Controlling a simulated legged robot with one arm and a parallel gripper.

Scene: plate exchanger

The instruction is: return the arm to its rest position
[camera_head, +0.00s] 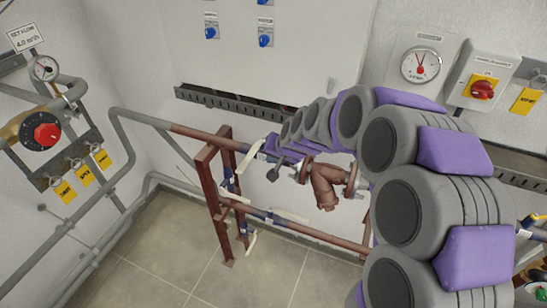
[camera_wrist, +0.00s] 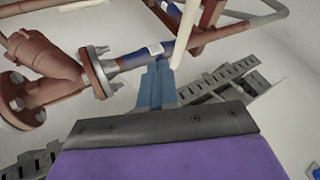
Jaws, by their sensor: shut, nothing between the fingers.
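My arm (camera_head: 395,145), with grey joints and purple covers, reaches up from the lower right and bends over to the left in the head view. It ends near the brown pipework at the middle. My gripper (camera_wrist: 158,68) shows in the wrist view as two blue-grey fingers pressed together, with nothing between them. The fingertips appear close to a blue valve (camera_wrist: 133,60) on the pipe and a white lever (camera_wrist: 185,32). I cannot tell whether they touch. In the head view the gripper end is small and partly hidden by the arm.
A brown strainer (camera_head: 325,185) sits on the pipe just below the arm. A brown pipe frame (camera_head: 211,195) stands left of it. A red rotary switch (camera_head: 481,89) and round gauge (camera_head: 420,65) are on the wall at right. The tiled floor (camera_head: 150,255) is open at lower left.

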